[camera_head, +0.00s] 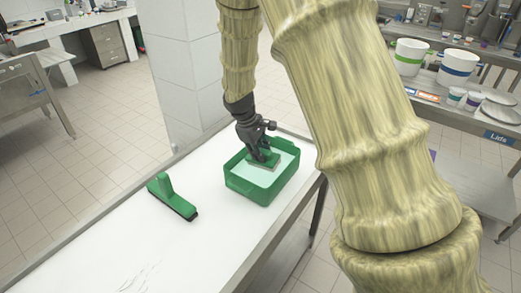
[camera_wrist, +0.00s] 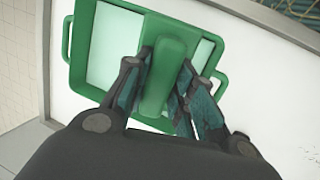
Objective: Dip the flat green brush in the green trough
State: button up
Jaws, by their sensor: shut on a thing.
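The green trough (camera_head: 250,190) stands on the white table and holds pale liquid. It also shows in the wrist view (camera_wrist: 78,55). My gripper (camera_head: 262,150) is over the trough, pointing down. In the wrist view my gripper's fingers (camera_wrist: 158,100) are shut on the handle of the flat green brush (camera_wrist: 160,75), one on each side. In the head view the flat green brush (camera_head: 264,162) is inside the trough's rim, low at the liquid. Whether its underside is in the liquid cannot be told. My gripper hides part of the brush.
A second green brush (camera_head: 172,198) with an upright handle lies on the white table (camera_head: 130,235), left of the trough. The table's front left is clear. A shelf with white buckets (camera_head: 409,57) is at the right. A tiled pillar (camera_head: 187,80) stands behind the table.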

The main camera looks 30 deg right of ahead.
aim_at(260, 166)
jog(key=shift+w+f+b, duration=0.2)
jog(key=shift+f, duration=0.3)
jog(key=shift+w+f+b, duration=0.15)
jog(key=shift+f, duration=0.35)
jog(key=shift+s+f+b, duration=0.35)
jog(key=shift+s+f, duration=0.2)
jog(key=shift+f, duration=0.3)
jog(key=f, duration=0.1)
jog(key=f+b, duration=0.1)
jog(key=f, duration=0.1)
jog(key=shift+w, duration=0.3)
jog(key=shift+f, duration=0.95)
notch_tip(260, 166, up, 11)
jog(key=p, duration=0.8)
jog(key=shift+s+r, duration=0.1)
jog(key=shift+r, duration=0.05)
